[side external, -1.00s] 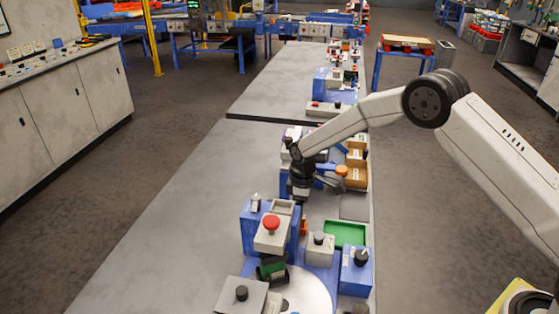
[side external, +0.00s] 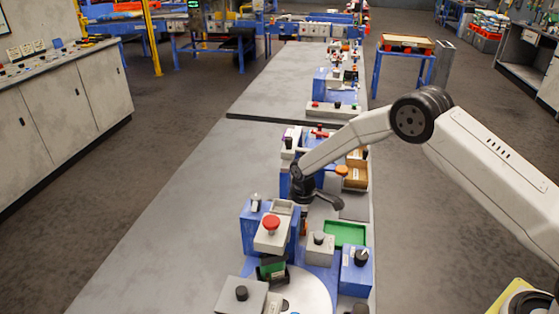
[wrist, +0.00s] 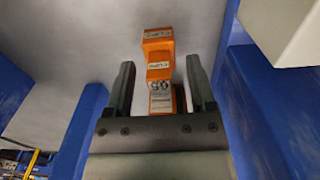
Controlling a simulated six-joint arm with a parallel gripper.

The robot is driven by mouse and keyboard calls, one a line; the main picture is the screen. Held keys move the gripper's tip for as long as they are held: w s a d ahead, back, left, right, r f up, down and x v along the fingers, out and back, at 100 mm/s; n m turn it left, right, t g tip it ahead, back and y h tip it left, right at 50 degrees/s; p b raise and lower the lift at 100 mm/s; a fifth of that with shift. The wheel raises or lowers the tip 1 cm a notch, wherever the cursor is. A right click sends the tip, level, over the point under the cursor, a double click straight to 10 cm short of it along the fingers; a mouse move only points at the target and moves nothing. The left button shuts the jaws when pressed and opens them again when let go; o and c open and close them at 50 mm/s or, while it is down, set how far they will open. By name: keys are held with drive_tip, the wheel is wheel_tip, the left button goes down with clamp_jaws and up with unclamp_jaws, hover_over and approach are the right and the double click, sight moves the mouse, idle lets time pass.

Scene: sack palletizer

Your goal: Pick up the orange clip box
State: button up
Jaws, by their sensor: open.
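The orange clip box (wrist: 158,62) is upright in the middle of the wrist view, with white labels on its face. My gripper (wrist: 159,75) is open, with one dark finger on each side of the box's lower part. Small gaps show between the fingers and the box. In the side view a small orange patch of the box (side external: 304,227) shows just below my gripper (side external: 303,208), right of the blue stand. The fingertips are hard to make out there.
A blue stand with a red button (side external: 271,223) is close on the left. A grey knob box (side external: 320,249) and a green tray (side external: 345,234) lie to the right. In the wrist view, blue walls (wrist: 80,135) flank my gripper. The table's left side is clear.

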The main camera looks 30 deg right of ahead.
clamp_jaws()
drive_tip(key=shift+r, duration=0.1)
idle(0.3)
drive_tip(key=shift+r, duration=0.75)
drive_tip(key=s+r, duration=0.3)
drive_tip(key=s, duration=0.1)
drive_tip(key=s+r, duration=0.4)
drive_tip(key=s+d+r, duration=0.1)
drive_tip(key=s+r, duration=0.2)
drive_tip(key=shift+s+d+r, duration=0.1)
drive_tip(key=shift+s+r, duration=0.1)
drive_tip(key=shift+s, duration=0.2)
drive_tip(key=shift+s+d+r, duration=0.1)
drive_tip(key=shift+s+r, duration=0.15)
drive_tip(key=shift+s, duration=0.3)
drive_tip(key=shift+s+r, duration=0.2)
drive_tip(key=shift+s, duration=0.35)
drive_tip(key=shift+w+r, duration=0.1)
